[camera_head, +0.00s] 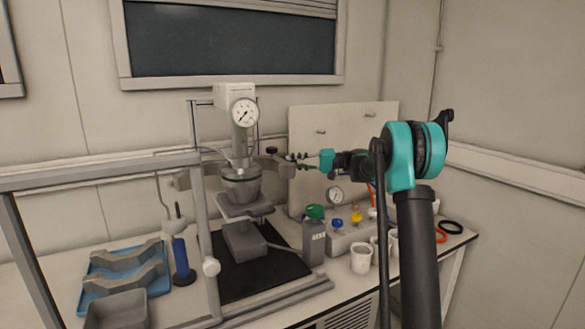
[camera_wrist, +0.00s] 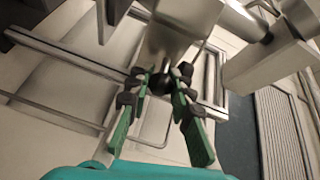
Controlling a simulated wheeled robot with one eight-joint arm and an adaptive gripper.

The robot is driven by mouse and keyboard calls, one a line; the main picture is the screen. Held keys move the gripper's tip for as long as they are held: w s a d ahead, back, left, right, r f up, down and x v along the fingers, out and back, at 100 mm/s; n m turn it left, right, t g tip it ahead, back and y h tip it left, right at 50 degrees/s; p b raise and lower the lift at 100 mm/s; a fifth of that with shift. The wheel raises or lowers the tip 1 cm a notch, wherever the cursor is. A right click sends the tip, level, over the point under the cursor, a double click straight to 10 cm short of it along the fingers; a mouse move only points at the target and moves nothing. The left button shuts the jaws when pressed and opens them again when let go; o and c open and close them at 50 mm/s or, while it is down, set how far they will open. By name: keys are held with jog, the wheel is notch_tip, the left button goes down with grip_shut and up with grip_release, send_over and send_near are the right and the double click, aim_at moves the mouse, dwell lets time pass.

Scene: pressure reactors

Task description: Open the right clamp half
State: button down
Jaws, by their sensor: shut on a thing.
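The reactor vessel (camera_head: 241,188) stands in its frame under a round gauge (camera_head: 245,113). The right clamp half (camera_head: 268,166) is a grey metal piece at the right of the vessel top. Another grey piece (camera_head: 183,179), seemingly the left clamp half, sits out to the left. My gripper (camera_head: 300,161) reaches in from the right at the right clamp half. In the wrist view my gripper (camera_wrist: 161,84) has its green-backed fingers closed around a small dark knob below a grey metal block (camera_wrist: 178,32), seemingly the right clamp half. The fingers hide most of the knob.
A blue tray (camera_head: 82,300) with grey parts lies at the left. A green-capped bottle (camera_head: 314,240), a white cup (camera_head: 361,258) and a valve box with a gauge (camera_head: 335,196) stand below my arm. A pale panel (camera_head: 345,118) stands behind the gripper.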

jog(key=w+a, duration=0.2)
jog(key=w, duration=0.5)
dwell(0.4)
jog(key=c, duration=1.3)
grip_release()
jog(key=d, duration=1.2)
jog(key=shift+r, duration=0.2)
